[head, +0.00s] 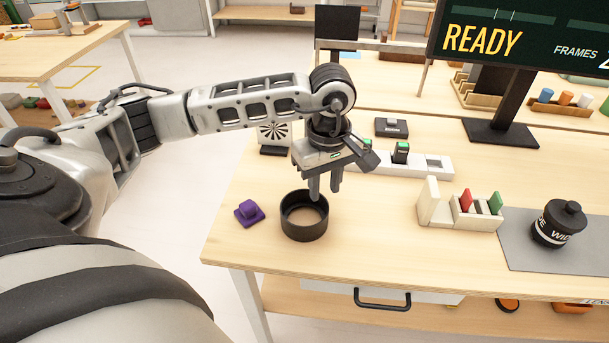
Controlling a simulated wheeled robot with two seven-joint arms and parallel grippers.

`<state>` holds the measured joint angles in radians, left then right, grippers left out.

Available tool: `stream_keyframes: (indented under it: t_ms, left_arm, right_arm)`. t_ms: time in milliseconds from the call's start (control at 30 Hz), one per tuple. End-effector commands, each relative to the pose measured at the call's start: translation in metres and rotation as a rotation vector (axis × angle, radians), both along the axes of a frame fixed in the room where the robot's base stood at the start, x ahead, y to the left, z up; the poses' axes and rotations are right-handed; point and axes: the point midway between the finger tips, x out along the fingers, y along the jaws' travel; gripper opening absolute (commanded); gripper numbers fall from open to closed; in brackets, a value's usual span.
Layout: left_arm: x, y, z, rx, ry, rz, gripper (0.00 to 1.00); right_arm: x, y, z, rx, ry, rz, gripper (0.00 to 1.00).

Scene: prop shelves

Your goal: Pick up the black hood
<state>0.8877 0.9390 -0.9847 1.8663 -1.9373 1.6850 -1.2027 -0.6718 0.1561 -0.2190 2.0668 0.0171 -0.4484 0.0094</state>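The black hood (304,226) is an open round ring standing on the wooden table near its front left corner. My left gripper (325,191) points down at the hood's back right side. Its two fingers are apart with a visible gap. The left fingertip overlaps the hood's far rim in the picture, and the other is just right of it; I cannot tell whether either touches. The hood stands flat on the table. My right gripper is not in view.
A purple block (249,212) lies just left of the hood. A white holder (437,167) with green-topped pieces stands behind, and a cream rack (474,221) stands to the right. A black lens-like object (558,224) sits on a grey mat (518,254). The table between hood and rack is clear.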

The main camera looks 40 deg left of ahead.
Motion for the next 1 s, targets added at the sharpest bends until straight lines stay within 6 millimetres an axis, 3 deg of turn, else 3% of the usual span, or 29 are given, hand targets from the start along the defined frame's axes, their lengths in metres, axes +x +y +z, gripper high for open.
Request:
stream_keyframes:
  t_ms: [400,700,800,1000]
  left_arm:
    - [0.007,0.003,-0.049,-0.001,0.002,0.0,0.29]
    - [0.007,0.003,-0.054,-0.001,0.0,0.0,0.29]
    - [0.007,0.003,-0.054,-0.001,-0.001,0.0,0.01]
    - [0.007,0.003,-0.054,-0.001,0.0,0.0,0.0]
  right_arm:
    - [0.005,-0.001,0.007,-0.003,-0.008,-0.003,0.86]
    - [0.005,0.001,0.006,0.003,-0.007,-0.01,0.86]
    - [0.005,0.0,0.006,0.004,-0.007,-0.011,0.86]
    - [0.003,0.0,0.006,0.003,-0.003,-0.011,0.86]
